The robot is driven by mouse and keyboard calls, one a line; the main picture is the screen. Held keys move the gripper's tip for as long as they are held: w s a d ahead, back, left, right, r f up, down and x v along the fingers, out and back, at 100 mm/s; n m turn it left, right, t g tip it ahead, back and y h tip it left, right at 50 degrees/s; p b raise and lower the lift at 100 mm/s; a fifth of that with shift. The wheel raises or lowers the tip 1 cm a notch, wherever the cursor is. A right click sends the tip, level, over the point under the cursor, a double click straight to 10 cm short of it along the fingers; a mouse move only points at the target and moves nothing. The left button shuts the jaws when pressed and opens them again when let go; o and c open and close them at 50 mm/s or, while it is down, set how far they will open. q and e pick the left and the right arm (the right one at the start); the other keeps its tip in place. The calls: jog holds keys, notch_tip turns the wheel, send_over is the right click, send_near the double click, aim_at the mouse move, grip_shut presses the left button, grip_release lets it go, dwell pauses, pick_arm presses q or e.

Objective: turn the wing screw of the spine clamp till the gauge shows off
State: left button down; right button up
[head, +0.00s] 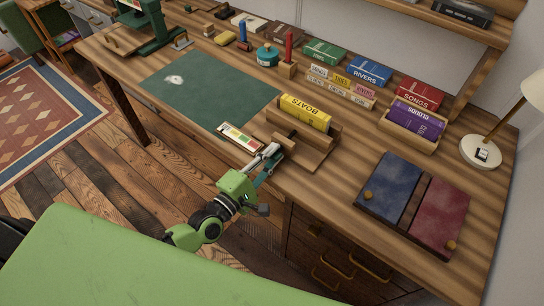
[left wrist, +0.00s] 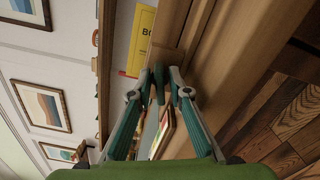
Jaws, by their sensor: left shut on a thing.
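The spine clamp (head: 318,150) is a wooden press near the front edge of the bench, with the yellow book BOATS (head: 305,112) standing between its boards. The book also shows in the left wrist view (left wrist: 137,40). A gauge plate (head: 240,137) with red, yellow and green bands lies left of the clamp; its pointer is too small to read. My left gripper (head: 274,153) reaches the clamp's front side and is shut on the wing screw, which its fingers mostly hide. In the left wrist view the fingertips (left wrist: 164,76) are close together beside the clamp's wood.
A green mat (head: 210,90) lies left of the clamp. Blue and red book covers (head: 415,203) lie to the right. A lamp (head: 482,150) stands far right.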

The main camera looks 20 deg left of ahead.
dwell(0.4)
pick_arm(q)
jog(key=shift+f, duration=0.1)
jog(key=c, duration=2.2)
grip_release()
jog(key=shift+s, duration=0.1)
jog(key=v, duration=1.2)
